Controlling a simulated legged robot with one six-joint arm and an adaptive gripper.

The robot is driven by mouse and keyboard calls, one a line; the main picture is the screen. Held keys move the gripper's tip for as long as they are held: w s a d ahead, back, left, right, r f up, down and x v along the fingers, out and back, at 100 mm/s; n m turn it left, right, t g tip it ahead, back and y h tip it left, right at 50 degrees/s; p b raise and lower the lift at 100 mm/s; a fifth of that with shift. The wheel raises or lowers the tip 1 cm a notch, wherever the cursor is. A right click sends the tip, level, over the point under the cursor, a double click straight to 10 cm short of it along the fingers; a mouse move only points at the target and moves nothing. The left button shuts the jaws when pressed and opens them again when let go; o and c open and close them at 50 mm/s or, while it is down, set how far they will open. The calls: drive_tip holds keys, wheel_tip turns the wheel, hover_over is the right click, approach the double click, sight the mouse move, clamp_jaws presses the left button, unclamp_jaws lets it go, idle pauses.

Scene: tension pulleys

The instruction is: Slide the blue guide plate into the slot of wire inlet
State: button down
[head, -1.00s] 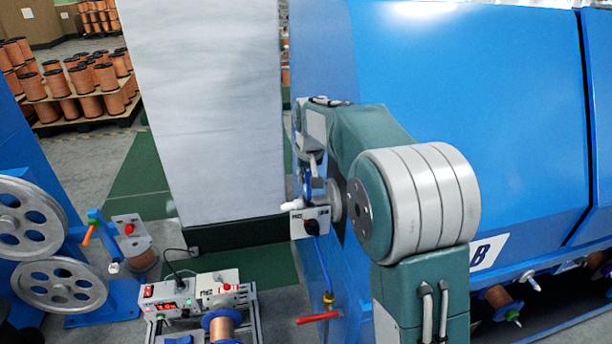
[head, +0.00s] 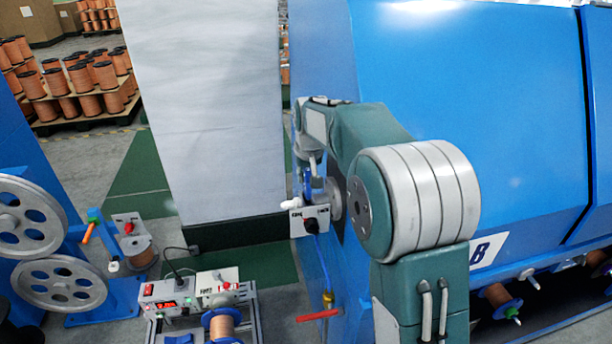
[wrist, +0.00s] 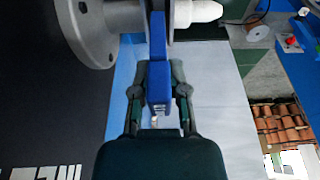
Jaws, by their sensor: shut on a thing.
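The blue guide plate (wrist: 158,80) stands upright in the wrist view, between my two fingers. My gripper (wrist: 159,92) is shut on its lower end. The plate's upper part reaches the wire inlet, a grey round flange (wrist: 90,35) on the left with a white cone tip (wrist: 203,11) on the right. In the head view, my gripper (head: 314,172) is small beside the inlet's white tip (head: 291,205) and partly hidden.
A white switch box (head: 311,220) with a black knob sits just below the inlet. The large blue machine (head: 460,90) fills the right side. A pale panel (head: 205,110) stands left of my arm. A control unit with a copper spool (head: 222,325) stands at bottom centre.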

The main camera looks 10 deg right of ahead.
sight(306, 190)
drive_tip(key=shift+f, duration=0.25)
drive_tip(key=shift+f, duration=1.5)
drive_tip(key=shift+f, duration=0.15)
drive_tip(key=shift+f, duration=0.3)
drive_tip(key=shift+r, duration=0.25)
idle(4.0)
drive_tip(key=shift+f, duration=0.25)
drive_tip(key=shift+r, duration=0.4)
idle(0.7)
